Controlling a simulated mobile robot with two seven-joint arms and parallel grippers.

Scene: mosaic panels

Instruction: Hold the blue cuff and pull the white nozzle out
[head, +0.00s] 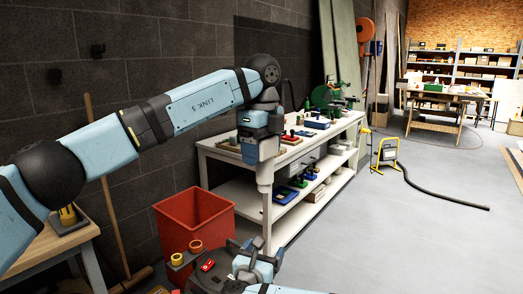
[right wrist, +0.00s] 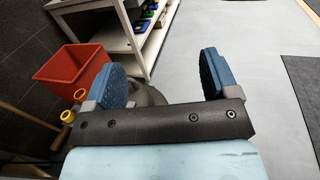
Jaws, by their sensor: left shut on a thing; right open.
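My left gripper (head: 266,158) points down at the near corner of the white workbench in the head view. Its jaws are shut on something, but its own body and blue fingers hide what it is. I cannot make out the blue cuff or the white nozzle for certain in either view. My right gripper (head: 240,262) is low in the head view, near the red bin. In the right wrist view its two blue fingers (right wrist: 163,80) stand wide apart, with nothing gripped between them.
The white workbench (head: 225,153) carries tools and small parts. A red bin (head: 193,222) stands left of it. A yellow stand (head: 388,151) and a dark hose (head: 440,198) are on the floor to the right. The floor (head: 400,250) in front is clear.

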